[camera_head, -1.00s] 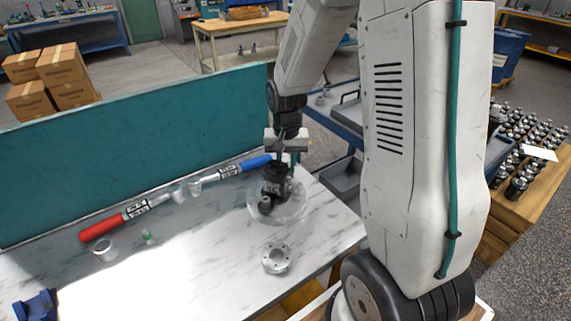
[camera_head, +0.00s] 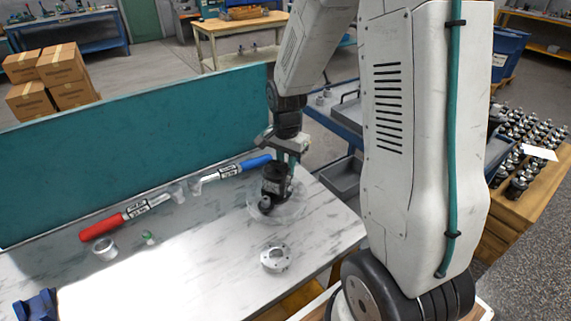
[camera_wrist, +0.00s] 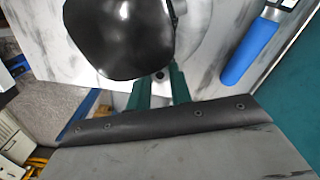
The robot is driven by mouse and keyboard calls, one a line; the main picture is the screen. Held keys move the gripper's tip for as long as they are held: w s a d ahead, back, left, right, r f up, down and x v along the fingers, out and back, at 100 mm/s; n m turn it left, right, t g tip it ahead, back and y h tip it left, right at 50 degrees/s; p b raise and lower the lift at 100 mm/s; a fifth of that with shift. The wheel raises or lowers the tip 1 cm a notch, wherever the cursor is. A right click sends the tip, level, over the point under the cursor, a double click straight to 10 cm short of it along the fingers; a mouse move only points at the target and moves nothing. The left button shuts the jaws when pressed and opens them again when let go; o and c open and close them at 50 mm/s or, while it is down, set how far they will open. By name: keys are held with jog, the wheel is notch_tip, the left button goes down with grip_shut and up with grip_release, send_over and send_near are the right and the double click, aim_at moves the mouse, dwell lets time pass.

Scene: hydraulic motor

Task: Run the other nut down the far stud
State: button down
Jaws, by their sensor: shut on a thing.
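The black hydraulic motor (camera_head: 274,186) stands on a round, pale, see-through base (camera_head: 262,209) on the marble-topped bench. In the wrist view its glossy dark body (camera_wrist: 122,35) fills the upper middle. My gripper (camera_head: 291,167) points down at the motor's far right side. In the wrist view its teal fingers (camera_wrist: 160,80) are close together beside the motor, at a small dark round part (camera_wrist: 159,74). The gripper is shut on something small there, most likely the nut. The nut and the far stud are too small and hidden to make out clearly.
A red-handled torque wrench (camera_head: 122,220) and a blue-handled one (camera_head: 240,168) lie along the teal panel (camera_head: 140,142). A silver flange (camera_head: 275,259), a white ring (camera_head: 105,249) and a small green part (camera_head: 149,237) are on the bench.

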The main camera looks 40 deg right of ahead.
jog(key=m, duration=0.3)
jog(key=shift+m, duration=0.4)
jog(key=c, duration=1.5)
grip_release()
jog(key=n, duration=1)
